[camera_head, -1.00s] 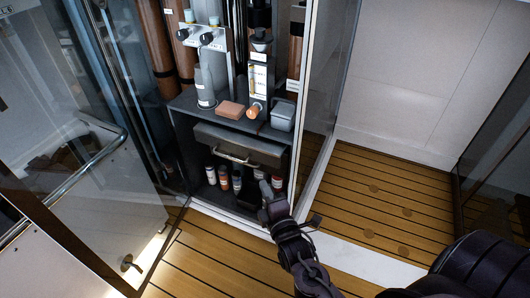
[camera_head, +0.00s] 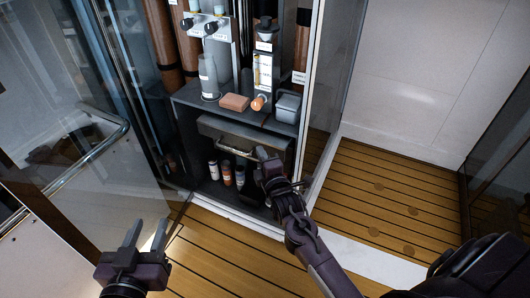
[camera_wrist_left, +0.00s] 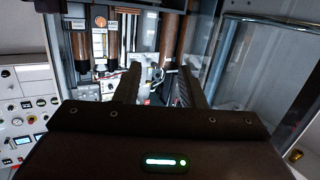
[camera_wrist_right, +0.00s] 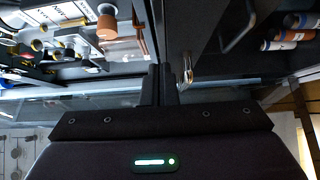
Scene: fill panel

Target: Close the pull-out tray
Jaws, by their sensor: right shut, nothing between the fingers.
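The pull-out tray (camera_head: 222,128) is a dark drawer front in the cabinet, below the shelf, with a pale metal bar handle (camera_head: 234,149). It stands slightly forward of the cabinet; how far is hard to tell. My right gripper (camera_head: 262,154) is shut and empty, with its tips at the right part of the tray front, beside the handle's right end. Whether they touch is unclear. In the right wrist view, the shut fingers (camera_wrist_right: 162,84) are close to dark panels. My left gripper (camera_head: 133,236) is open and empty, low at the left, well away from the tray.
Several bottles (camera_head: 226,174) stand in the compartment under the tray. The shelf (camera_head: 190,97) above holds a clear bottle, a brick-coloured block (camera_head: 234,102) and a grey box (camera_head: 288,106). A glass door with a rail (camera_head: 85,160) is at left; a glass panel is at right.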

